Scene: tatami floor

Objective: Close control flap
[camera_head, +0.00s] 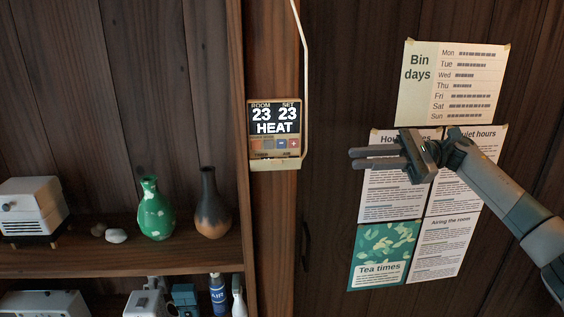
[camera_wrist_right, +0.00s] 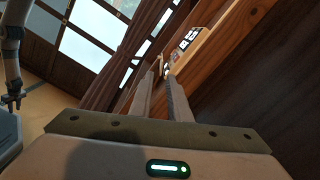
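The control panel (camera_head: 274,128) is on the wooden post, with a dark display reading room 23, set 23, HEAT. Below the display a row of small buttons is uncovered. The pale control flap (camera_head: 275,164) hangs at the panel's lower edge and looks open. In the right wrist view the panel (camera_wrist_right: 188,38) shows small beyond the fingertips. My right gripper (camera_head: 354,159) is to the right of the panel, apart from it, pointing left. Its fingers (camera_wrist_right: 160,75) are parted with nothing between them. My left gripper (camera_wrist_right: 14,101) shows small at the left of the wrist view.
Paper notices (camera_head: 452,82) hang on the dark wall behind my right gripper. A pale cable (camera_head: 304,60) runs down beside the panel. Left of the post, a shelf (camera_head: 110,262) holds a green vase (camera_head: 157,212), a dark vase (camera_head: 213,205) and a white appliance (camera_head: 33,207).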

